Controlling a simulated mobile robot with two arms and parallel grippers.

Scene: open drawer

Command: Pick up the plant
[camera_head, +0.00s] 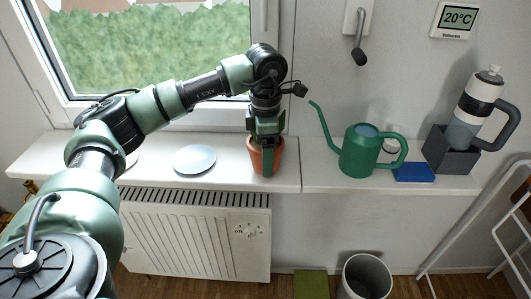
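My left gripper (267,158) points straight down over the pot, and a dark green finger overlaps the pot's front. My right gripper is not in view.
A pale plate (194,159) lies on the windowsill (225,178) left of the pot. A green watering can (358,153) stands right of it, spout toward my gripper. Further right are a blue sponge-like block (414,172) and a grey holder with a bottle. A radiator (190,235) is below.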

